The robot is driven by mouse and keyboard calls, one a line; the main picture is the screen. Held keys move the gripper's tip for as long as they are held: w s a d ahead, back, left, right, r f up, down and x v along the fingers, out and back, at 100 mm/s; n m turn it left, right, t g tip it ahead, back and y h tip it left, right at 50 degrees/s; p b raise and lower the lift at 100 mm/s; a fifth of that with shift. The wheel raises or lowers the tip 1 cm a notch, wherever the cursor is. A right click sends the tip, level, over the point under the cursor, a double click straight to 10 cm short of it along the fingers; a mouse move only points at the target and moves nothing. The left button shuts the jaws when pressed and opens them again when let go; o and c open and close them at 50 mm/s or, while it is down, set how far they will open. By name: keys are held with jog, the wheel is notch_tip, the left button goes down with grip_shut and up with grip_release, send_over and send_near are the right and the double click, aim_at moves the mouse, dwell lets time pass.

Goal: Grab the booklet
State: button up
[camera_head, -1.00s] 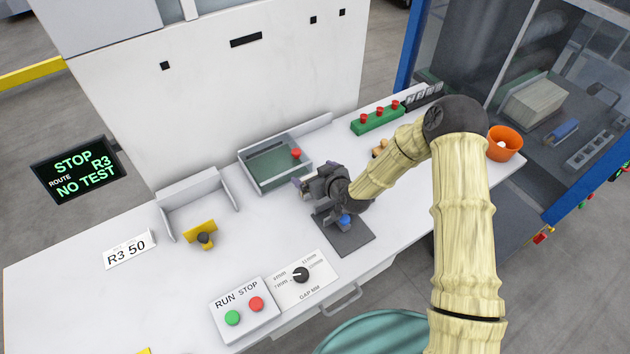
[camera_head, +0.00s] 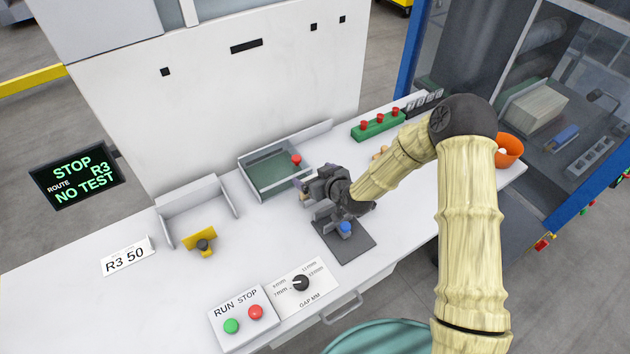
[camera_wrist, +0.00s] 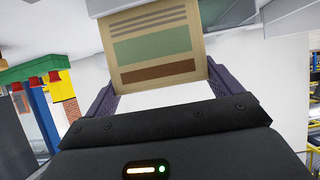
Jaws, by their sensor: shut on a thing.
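The booklet (camera_wrist: 155,45) is tan with grey lines, a green block and a brown block. In the wrist view it sits between the two purple-grey fingers of my gripper (camera_wrist: 160,88), which is shut on it. In the head view my gripper (camera_head: 308,192) is just above and behind the dark grey pad with a blue knob (camera_head: 345,228). The booklet is not clearly visible there.
A green-bottomed tray (camera_head: 248,182) with a red knob stands behind my gripper. A white three-sided holder (camera_head: 195,200) and a yellow bracket (camera_head: 200,238) are to the left. The RUN/STOP panel (camera_head: 243,300) and gap dial (camera_head: 301,283) are in front. An orange bowl (camera_head: 510,148) is at right.

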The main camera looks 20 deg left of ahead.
notch_tip(320, 180, up, 8)
jog(key=shift+f+b, duration=0.1)
jog(key=shift+b, duration=0.8)
